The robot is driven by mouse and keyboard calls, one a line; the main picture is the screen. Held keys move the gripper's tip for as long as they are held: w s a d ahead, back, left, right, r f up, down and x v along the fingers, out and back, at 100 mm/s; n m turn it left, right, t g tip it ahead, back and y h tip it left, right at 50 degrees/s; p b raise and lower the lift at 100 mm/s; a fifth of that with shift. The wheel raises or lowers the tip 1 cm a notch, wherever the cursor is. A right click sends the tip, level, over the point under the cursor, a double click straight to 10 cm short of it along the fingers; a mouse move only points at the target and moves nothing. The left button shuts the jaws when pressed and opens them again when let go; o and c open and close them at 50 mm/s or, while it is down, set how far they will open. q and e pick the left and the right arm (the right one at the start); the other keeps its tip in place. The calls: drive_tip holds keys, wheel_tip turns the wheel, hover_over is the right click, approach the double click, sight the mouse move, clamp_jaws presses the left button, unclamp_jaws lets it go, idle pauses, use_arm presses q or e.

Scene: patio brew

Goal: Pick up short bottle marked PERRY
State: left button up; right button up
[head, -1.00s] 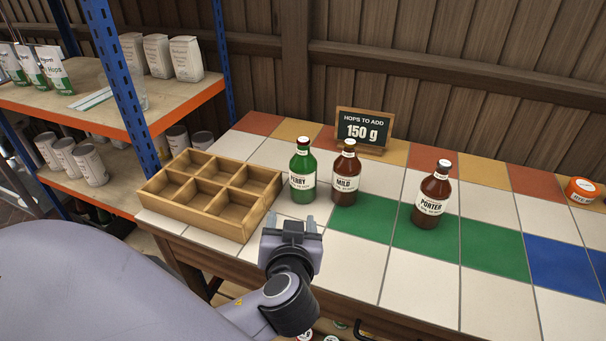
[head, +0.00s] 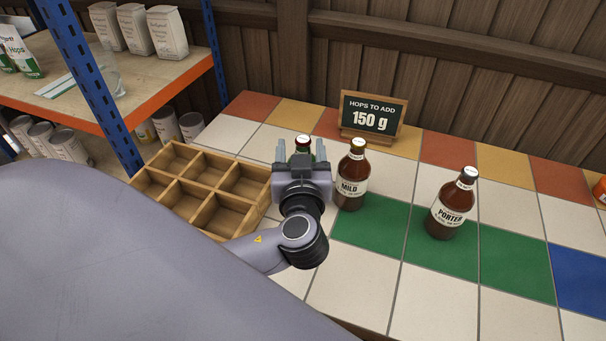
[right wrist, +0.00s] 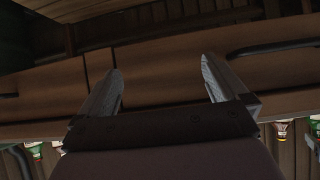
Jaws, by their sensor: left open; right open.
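The short green PERRY bottle (head: 303,146) stands on the tiled counter in the head view.
The brown MILD bottle (head: 351,177) stands close to the right of my left gripper. The brown PORTER bottle (head: 452,204) stands farther right. An empty wooden crate (head: 187,206) with compartments is at left. A chalkboard sign (head: 372,116) reading 150 g stands behind.

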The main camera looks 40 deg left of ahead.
sight(303, 136)
use_arm(q)
drive_tip(key=x, duration=0.1)
drive_tip(key=p+x, duration=0.1)
drive_tip(key=x, duration=0.1)
drive_tip(key=shift+w+r, duration=0.15)
drive_tip(key=shift+w, duration=0.3)
drive_tip(key=shift+w+a, duration=0.25)
drive_tip(key=shift+w, duration=0.15)
clamp_jaws()
idle(0.6)
